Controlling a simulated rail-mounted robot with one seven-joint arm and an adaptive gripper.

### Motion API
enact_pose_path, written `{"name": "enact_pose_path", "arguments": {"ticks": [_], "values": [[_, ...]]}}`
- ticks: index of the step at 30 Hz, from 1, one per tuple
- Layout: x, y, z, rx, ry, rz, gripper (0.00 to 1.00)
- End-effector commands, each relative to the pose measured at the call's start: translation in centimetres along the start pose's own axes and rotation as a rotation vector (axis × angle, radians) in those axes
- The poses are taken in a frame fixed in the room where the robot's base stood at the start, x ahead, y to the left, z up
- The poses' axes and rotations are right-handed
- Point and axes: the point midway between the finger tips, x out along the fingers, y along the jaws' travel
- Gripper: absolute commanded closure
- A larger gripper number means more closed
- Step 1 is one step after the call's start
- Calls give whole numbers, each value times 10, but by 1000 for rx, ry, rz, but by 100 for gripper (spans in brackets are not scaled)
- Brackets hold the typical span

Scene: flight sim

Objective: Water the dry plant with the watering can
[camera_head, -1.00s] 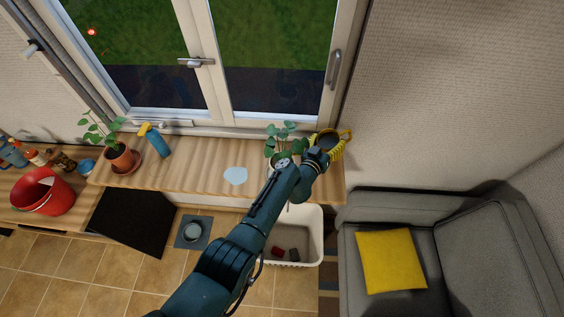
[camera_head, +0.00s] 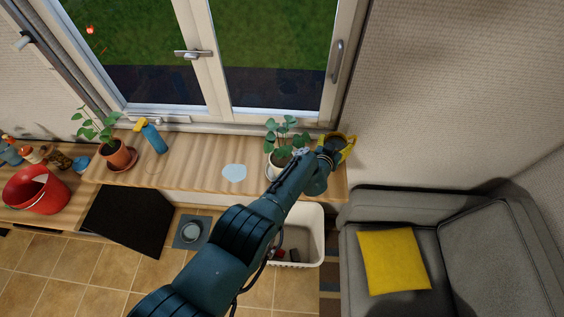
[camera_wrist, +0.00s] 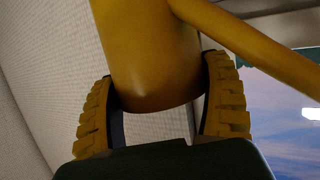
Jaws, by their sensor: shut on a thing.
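My gripper (camera_wrist: 162,78) is shut on the yellow watering can (camera_wrist: 150,50), with a ridged yellow finger on each side of its rounded body. In the head view my gripper (camera_head: 334,151) is at the right end of the wooden sill, by the wall, and mostly hides the can. A green plant (camera_head: 286,134) in a white pot stands just left of it, partly behind my arm. Another leafy plant (camera_head: 97,128) in a terracotta pot stands far left. I cannot tell which is dry.
A blue spray bottle (camera_head: 153,138) stands near the left plant. A pale blue patch (camera_head: 234,172) lies on the sill (camera_head: 195,165). A red bucket (camera_head: 36,194) is at far left. A white bin (camera_head: 312,240) stands below the sill, and a grey sofa (camera_head: 470,240) is at right.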

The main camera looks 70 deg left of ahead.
Motion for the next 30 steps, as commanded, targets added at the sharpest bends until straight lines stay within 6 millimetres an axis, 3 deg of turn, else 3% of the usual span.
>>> {"name": "enact_pose_path", "arguments": {"ticks": [13,22,30], "values": [[8,5,-2,47,-47,-21,59],[-5,7,-39,50,-51,-23,59],[-5,7,-39,51,-52,-22,59]]}}
